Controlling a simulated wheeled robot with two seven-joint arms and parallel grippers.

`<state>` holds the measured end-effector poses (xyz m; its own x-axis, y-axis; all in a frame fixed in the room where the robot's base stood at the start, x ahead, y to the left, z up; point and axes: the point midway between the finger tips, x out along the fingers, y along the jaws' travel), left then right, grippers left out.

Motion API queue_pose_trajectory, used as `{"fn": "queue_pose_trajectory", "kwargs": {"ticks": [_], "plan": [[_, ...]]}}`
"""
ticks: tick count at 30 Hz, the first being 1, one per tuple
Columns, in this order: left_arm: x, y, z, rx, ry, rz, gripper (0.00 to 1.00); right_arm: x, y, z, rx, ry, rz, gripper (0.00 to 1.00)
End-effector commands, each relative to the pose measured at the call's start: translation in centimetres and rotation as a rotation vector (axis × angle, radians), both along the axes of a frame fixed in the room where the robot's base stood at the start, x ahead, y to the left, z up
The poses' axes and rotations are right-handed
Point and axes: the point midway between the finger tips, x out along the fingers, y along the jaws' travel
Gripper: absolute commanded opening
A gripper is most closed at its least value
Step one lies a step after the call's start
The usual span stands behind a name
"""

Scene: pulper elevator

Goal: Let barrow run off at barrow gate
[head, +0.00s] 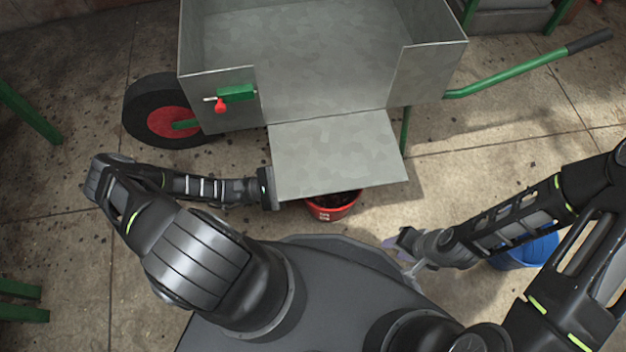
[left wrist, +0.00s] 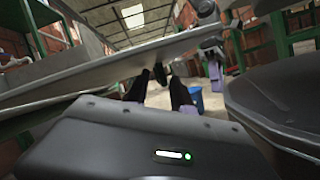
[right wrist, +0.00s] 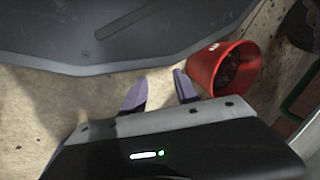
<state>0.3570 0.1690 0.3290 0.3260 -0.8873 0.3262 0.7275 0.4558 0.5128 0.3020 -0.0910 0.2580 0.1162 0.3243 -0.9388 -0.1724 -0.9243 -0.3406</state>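The grey metal barrow (head: 300,50) stands at the top of the head view. Its gate flap (head: 337,155) hangs folded outward and slopes toward me. A green latch (head: 238,93) with a red knob sits on the barrow wall left of the opening. My left gripper (left wrist: 160,88) is at the flap's left edge, its fingers hidden under the flap in the head view. In the left wrist view the fingers are apart below the grey flap (left wrist: 100,70), with nothing seen between them. My right gripper (head: 401,260) is low and away from the flap; its fingers (right wrist: 159,88) are apart and empty.
A red bucket (head: 333,206) with dark contents stands below the flap's front edge and also shows in the right wrist view (right wrist: 212,68). A blue bucket (head: 530,250) is at right, partly behind my right arm. The barrow's green handle (head: 510,73) reaches right.

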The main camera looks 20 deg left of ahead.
Motion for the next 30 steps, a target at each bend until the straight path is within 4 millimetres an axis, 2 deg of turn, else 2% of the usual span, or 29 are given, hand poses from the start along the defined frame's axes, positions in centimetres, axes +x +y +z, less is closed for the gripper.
{"fn": "queue_pose_trajectory", "kwargs": {"ticks": [7, 30], "plan": [[0.0, 0.6, -0.3, 0.000, -0.002, 0.006, 0.20, 0.1, 0.0, -0.7, -0.001, -0.003, -0.001, 0.36], [-1.4, 4.5, -1.9, -0.003, -0.002, 0.004, 0.20, 1.1, 0.0, -6.6, -0.001, -0.022, -0.013, 0.36]]}}
